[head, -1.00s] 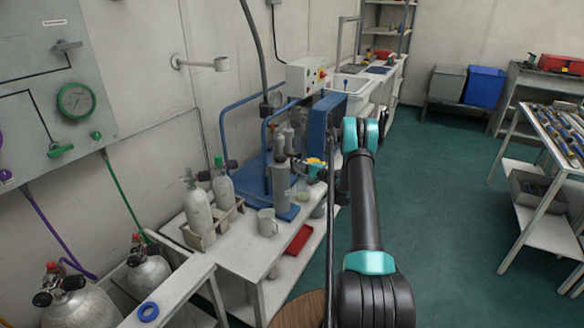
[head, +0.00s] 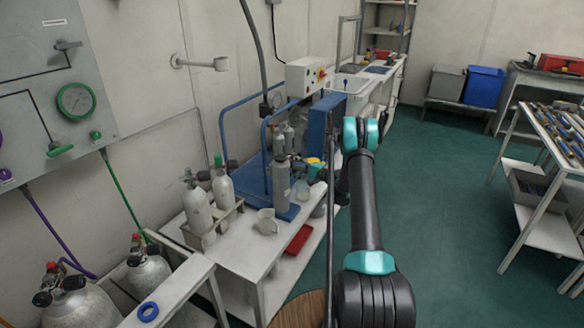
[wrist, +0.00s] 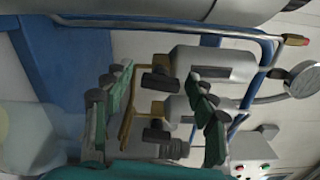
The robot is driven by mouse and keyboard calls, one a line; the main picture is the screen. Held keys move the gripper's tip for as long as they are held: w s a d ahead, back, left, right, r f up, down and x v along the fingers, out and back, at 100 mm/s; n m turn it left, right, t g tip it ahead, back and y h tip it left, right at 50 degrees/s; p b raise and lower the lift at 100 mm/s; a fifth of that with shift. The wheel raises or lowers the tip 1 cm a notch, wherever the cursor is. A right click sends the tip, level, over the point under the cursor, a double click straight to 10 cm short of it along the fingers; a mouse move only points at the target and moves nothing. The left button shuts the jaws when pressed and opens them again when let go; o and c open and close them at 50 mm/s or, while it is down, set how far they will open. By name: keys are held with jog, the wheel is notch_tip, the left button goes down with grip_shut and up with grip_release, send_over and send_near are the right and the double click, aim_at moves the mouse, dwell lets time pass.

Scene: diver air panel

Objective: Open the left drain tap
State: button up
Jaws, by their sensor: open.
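In the wrist view, my gripper (wrist: 160,82) is open, its two green-and-black fingers spread and empty. Behind it, seen sideways, are two grey cylinders, one upper (wrist: 215,65) and one lower (wrist: 195,112). Each has a black fitting at its left end, an upper one (wrist: 160,80) and a lower one (wrist: 156,134), with brass pipes alongside. These look like the drain taps; I cannot tell which is the left one or their handle positions. In the head view a grey cylinder (head: 281,186) stands by the blue frame (head: 253,180); my gripper is hidden there.
A clear jar (head: 303,191), a white mug (head: 267,222) and a red tray (head: 299,240) are on or by the white bench (head: 236,252). Small grey bottles (head: 198,208) stand in a rack to the left.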

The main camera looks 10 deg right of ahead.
jog(key=shift+d, duration=0.1)
jog(key=v, duration=1.2)
